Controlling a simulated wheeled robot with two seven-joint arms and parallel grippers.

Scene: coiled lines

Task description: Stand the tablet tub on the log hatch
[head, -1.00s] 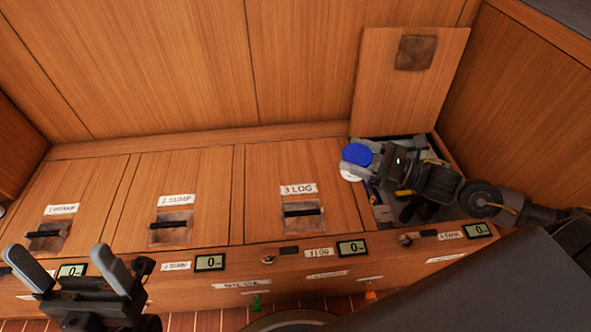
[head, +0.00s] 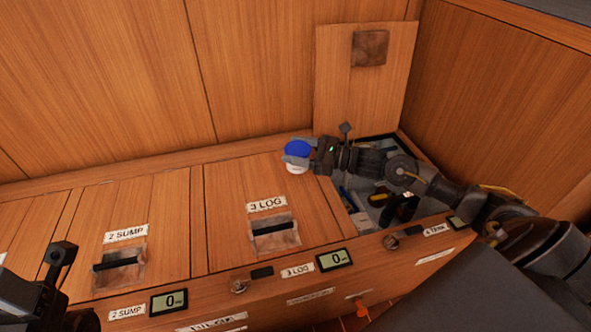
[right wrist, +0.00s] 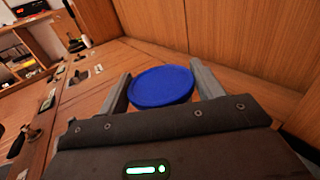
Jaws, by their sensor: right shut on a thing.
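The tablet tub (head: 297,149) has a blue lid and a white body below it. My right gripper (head: 299,158) is shut on it, lid up, over the back right part of the log hatch. In the right wrist view the blue lid (right wrist: 161,86) sits between the two fingers. I cannot tell whether the tub's base touches the wood. The log hatch (head: 235,180) is a closed wooden panel with a "3 LOG" label and a dark handle in a metal recess. My left gripper (head: 58,262) is partly cut off at the lower left, its opening unclear.
Right of the log hatch, an open locker (head: 375,195) holds several items, and its lid (head: 362,90) leans on the back wall. The sump hatch (head: 150,215) lies to the left. Small displays (head: 335,259) line the front edge. The log hatch top is otherwise clear.

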